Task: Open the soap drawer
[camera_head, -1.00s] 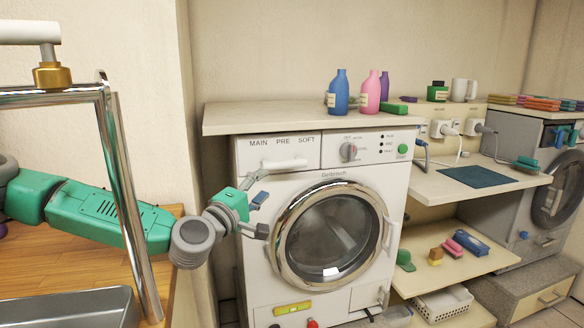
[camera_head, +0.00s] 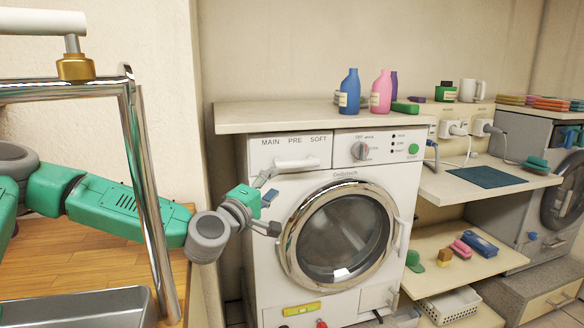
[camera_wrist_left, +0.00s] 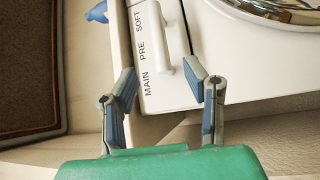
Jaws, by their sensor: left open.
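The soap drawer (camera_head: 290,145) is the white panel marked MAIN, PRE and SOFT at the washing machine's upper left. It looks closed; its white bar handle (camera_head: 297,163) runs along its lower edge. My left gripper (camera_head: 271,210) is open and empty, below and left of the handle, in front of the machine. In the left wrist view the open fingers (camera_wrist_left: 160,76) point towards the drawer front (camera_wrist_left: 140,35), with the handle (camera_wrist_left: 164,50) ahead between their directions. I see no contact with the handle. My right gripper is not in view.
The round door (camera_head: 340,232) lies just right of the gripper. A counter slab (camera_head: 270,115) overhangs the machine and bears bottles, including a blue one (camera_head: 349,92). A chrome rail (camera_head: 150,200) and metal sink (camera_head: 75,308) stand near my left arm.

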